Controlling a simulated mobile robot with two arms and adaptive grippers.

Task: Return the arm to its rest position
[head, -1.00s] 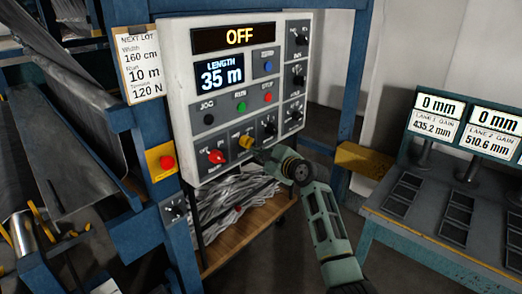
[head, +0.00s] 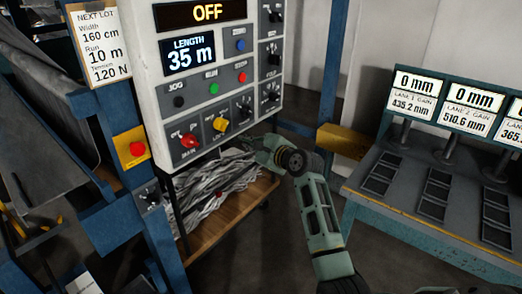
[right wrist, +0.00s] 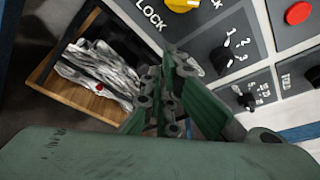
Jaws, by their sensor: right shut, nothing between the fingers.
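My right arm comes in from the lower right in the head view. My right gripper (head: 262,150) is below and to the right of the control panel (head: 160,100), apart from the yellow knob (head: 220,125). In the right wrist view my right gripper (right wrist: 172,75) is shut and empty, with part of the panel behind it. The panel shows OFF and LENGTH 35 m. A red knob (head: 189,141) sits left of the yellow one. My left gripper is not in view.
A wooden shelf (head: 215,225) with a heap of grey strips stands under the panel. A blue post (head: 333,75) and a yellow block (head: 343,140) are behind my arm. A bench (head: 400,215) with displays and trays stands at the right. A red stop button (head: 137,149) is on the blue frame.

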